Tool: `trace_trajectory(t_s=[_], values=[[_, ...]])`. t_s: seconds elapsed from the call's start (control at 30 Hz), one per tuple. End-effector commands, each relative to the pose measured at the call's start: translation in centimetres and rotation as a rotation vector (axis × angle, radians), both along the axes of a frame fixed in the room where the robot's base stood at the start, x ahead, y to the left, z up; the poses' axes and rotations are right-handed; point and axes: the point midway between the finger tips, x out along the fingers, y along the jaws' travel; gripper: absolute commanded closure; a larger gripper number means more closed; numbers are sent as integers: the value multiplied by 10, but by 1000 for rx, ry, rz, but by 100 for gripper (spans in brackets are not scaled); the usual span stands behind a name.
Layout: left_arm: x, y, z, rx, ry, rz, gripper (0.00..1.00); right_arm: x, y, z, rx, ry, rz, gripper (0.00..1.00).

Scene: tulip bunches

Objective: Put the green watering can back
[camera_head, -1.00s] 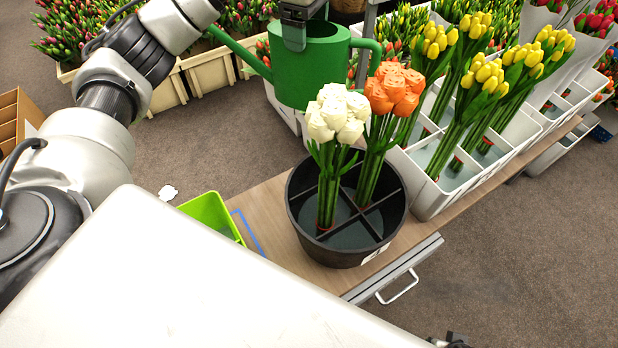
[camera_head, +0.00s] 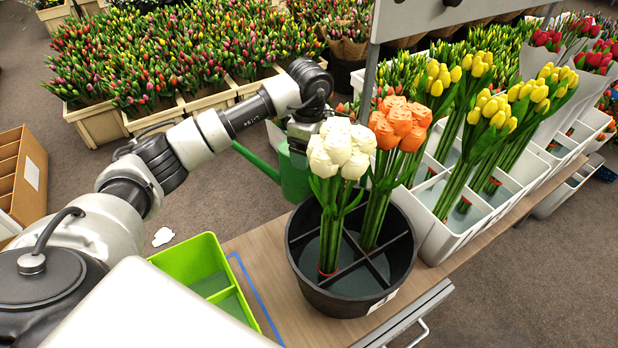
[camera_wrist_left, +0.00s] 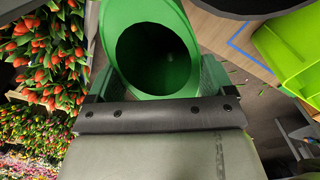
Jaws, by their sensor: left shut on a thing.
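The green watering can (camera_head: 293,180) hangs from my left gripper (camera_head: 303,132), beyond the table's far edge and behind the black bucket. Its spout points to the upper left. The white tulips and the bucket hide part of its body. In the left wrist view the can's round open top (camera_wrist_left: 155,55) faces the camera, between the fingers of my left gripper (camera_wrist_left: 155,88), which is shut on it. A blue outline (camera_head: 240,275) is taped on the wooden table (camera_head: 265,245), left of the bucket. My right gripper is not in view.
The black divided bucket (camera_head: 345,305) holds white (camera_head: 342,150) and orange tulips (camera_head: 400,122). A lime-green bin (camera_head: 200,255) is left of the blue outline. White crates (camera_head: 430,235) with yellow tulips stand to the right. A grey post (camera_head: 372,75) rises behind the bucket.

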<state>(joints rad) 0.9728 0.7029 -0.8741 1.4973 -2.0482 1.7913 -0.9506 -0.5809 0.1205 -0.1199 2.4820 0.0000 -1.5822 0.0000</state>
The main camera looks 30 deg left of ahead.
Motion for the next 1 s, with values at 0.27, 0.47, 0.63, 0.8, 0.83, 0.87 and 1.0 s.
trace_trajectory(t_s=[0.27, 0.47, 0.63, 0.8, 0.83, 0.87, 1.0], values=[[0, 0, -44, -1, -1, 1, 91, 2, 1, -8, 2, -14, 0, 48], [0, 0, -69, -1, 2, 2, 91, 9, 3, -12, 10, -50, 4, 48], [0, 0, -86, -1, 0, 1, 91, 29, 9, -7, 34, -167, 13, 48], [0, 0, -87, -1, -2, 1, 91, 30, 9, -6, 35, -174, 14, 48], [0, 0, -87, -1, -2, 1, 91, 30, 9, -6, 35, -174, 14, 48], [0, 0, -87, -1, -2, 1, 91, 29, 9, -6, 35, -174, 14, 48], [0, 0, -88, -1, -2, 1, 91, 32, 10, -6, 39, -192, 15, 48]])
